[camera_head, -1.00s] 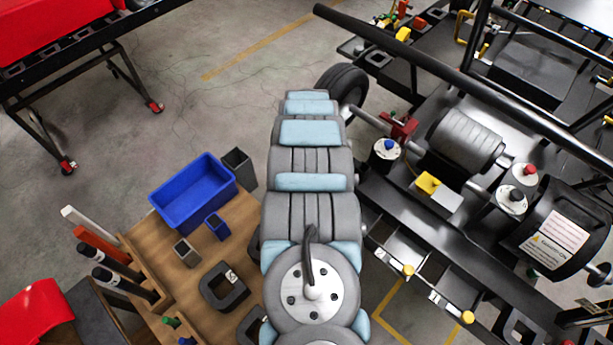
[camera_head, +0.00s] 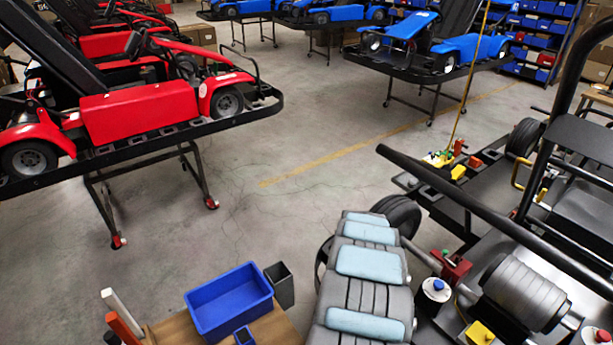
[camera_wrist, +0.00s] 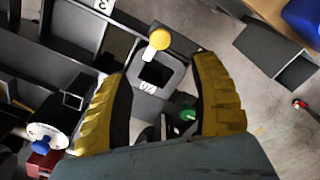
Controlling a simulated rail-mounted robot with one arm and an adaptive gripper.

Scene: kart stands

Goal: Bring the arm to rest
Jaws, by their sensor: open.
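My gripper (camera_wrist: 165,95) shows in the wrist view with two yellow ridged fingers spread apart. It is open, and no object is held between the fingers. Beyond the fingers are a dark grey block with a square hole (camera_wrist: 162,72), a yellow knob (camera_wrist: 159,39) and a green knob (camera_wrist: 188,114). In the head view my grey and light-blue arm reaches up from the bottom beside the black kart frame. The gripper itself does not show there.
A black kart frame (camera_head: 470,205) is close on the right. A red kart (camera_head: 140,100) stands at the left. The floor (camera_head: 290,170) between is clear.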

